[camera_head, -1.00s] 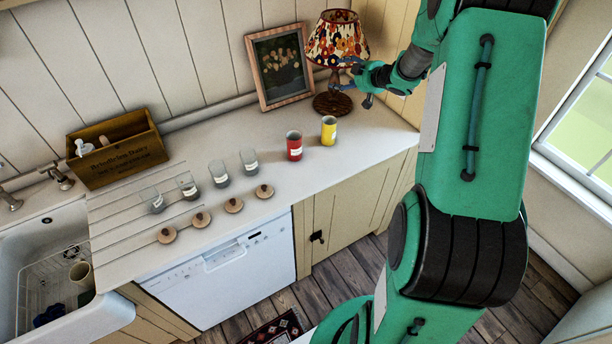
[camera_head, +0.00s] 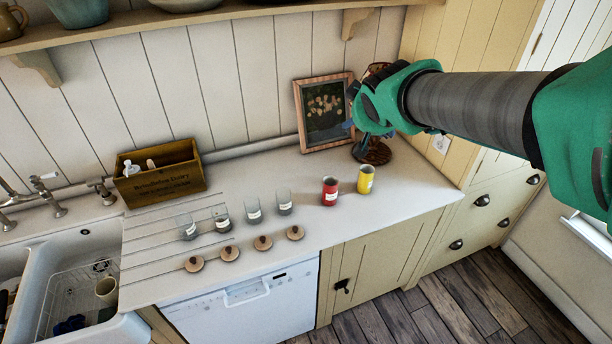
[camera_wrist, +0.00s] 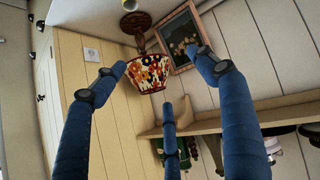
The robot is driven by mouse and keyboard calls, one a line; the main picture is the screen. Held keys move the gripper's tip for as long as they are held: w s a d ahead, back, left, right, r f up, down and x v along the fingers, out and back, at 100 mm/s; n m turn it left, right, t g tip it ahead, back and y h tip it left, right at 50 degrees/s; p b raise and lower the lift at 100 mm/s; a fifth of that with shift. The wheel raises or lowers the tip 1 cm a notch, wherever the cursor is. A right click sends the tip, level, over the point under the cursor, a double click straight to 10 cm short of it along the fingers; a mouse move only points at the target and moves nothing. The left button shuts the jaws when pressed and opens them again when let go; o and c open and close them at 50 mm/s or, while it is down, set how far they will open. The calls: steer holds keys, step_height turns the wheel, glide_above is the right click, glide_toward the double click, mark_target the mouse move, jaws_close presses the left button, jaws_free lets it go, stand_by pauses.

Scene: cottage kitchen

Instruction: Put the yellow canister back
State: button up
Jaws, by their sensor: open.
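The yellow canister (camera_head: 366,180) stands upright on the white countertop in the head view, with a pale label on its side. The red canister (camera_head: 330,192) stands just left of it, a little nearer the front. My gripper (camera_head: 352,124) is above the back of the counter, in front of the lamp and beside the framed picture, apart from the canister. In the wrist view my gripper's blue fingers (camera_wrist: 160,85) are spread with nothing held between them. A small yellowish round thing at the top edge there is too cut off to identify.
Several glass jars (camera_head: 253,211) with labels and several wooden lids (camera_head: 263,243) stand left of the canisters. A patterned lamp (camera_wrist: 146,74) and a framed picture (camera_head: 324,112) stand at the back. A wooden box (camera_head: 160,174) is left. The counter right of the canister is clear.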

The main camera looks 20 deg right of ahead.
steer(key=s+a+f+g+y, duration=0.1)
steer(key=s+a+f+y, duration=0.1)
steer(key=s+a, duration=0.7)
steer(key=s+a+f+g+y, duration=0.2)
steer(key=s+a, duration=0.7)
steer(key=s, duration=0.6)
steer(key=shift+a+f+g, duration=0.3)
steer(key=shift+a+f, duration=0.05)
steer(key=shift+f, duration=0.25)
steer(key=shift+f, duration=0.1)
step_height(320, 180, down, 4)
steer(key=b, duration=0.4)
